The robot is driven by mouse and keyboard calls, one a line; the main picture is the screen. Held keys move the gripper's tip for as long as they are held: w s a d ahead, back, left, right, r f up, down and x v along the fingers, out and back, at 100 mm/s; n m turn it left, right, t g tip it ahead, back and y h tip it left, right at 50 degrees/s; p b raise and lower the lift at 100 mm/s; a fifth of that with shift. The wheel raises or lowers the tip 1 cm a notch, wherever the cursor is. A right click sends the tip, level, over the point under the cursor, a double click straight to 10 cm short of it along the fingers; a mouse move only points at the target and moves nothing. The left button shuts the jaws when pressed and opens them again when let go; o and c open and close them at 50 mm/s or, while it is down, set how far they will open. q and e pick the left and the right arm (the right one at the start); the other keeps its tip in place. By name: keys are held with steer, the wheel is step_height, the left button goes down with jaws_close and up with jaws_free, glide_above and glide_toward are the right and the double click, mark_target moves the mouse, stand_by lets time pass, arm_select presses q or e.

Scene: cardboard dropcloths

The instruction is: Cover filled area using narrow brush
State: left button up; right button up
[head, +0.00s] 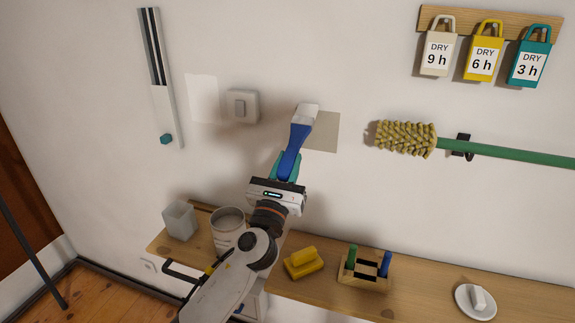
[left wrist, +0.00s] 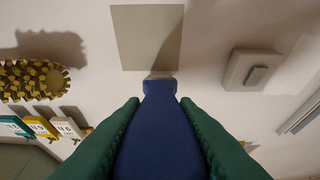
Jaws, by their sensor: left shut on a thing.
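My left gripper (head: 287,168) is shut on the handle of a blue brush (head: 296,138), with the pale brush head pointing up at the wall. The filled area looks like a beige-grey square (head: 325,132) on the white wall. In the head view the brush head overlaps its upper left side. In the left wrist view my green fingers (left wrist: 160,104) flank the blue handle (left wrist: 158,145), and the brush tip lies at the near edge of the square (left wrist: 147,32). I cannot tell whether the bristles touch the wall. My right gripper is not in view.

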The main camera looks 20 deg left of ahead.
arm_select(q)
steer(key=shift+w, duration=0.4)
stand_by(0.3)
